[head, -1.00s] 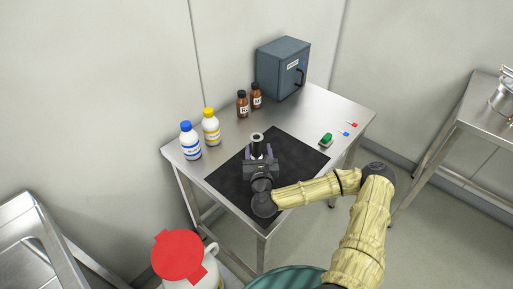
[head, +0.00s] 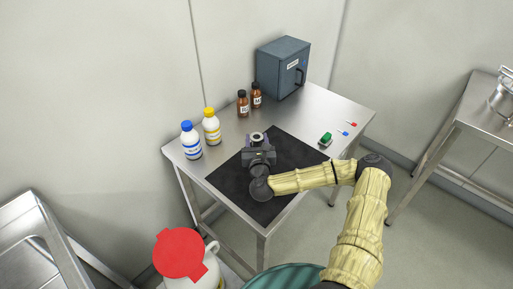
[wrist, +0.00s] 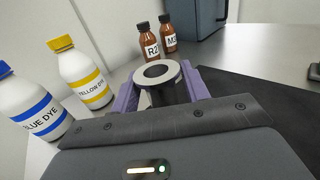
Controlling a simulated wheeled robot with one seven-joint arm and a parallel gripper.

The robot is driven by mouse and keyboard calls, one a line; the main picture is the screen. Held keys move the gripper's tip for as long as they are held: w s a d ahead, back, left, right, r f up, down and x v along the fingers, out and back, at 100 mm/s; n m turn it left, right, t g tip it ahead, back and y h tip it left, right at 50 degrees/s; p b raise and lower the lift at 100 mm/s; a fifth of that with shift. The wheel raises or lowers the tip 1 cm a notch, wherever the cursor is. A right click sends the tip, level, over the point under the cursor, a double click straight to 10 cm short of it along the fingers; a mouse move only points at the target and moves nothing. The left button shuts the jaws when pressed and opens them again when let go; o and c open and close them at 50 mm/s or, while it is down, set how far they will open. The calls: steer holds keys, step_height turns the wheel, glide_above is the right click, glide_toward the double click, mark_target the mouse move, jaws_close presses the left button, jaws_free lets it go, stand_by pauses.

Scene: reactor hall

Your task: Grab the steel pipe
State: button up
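The steel pipe (head: 257,137) stands upright on the black mat (head: 290,150), its round flanged top facing up. In the wrist view the pipe (wrist: 158,73) rises between the two purple fingers of my gripper (wrist: 160,92). The fingers look spread, one on each side of the pipe. My gripper's dark body hides the pipe's lower part, so contact cannot be seen. In the head view my gripper (head: 258,155) is close in front of the pipe.
A blue dye bottle (head: 190,142) and a yellow dye bottle (head: 211,127) stand left of the mat. Two brown bottles (head: 243,104) and a blue-grey cabinet (head: 283,70) stand behind. A green-topped item (head: 325,139) lies to the right.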

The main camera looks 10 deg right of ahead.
jaws_close()
steer(key=shift+r, duration=0.15)
step_height(320, 180, up, 10)
steer(key=shift+f, duration=0.1)
stand_by(0.6)
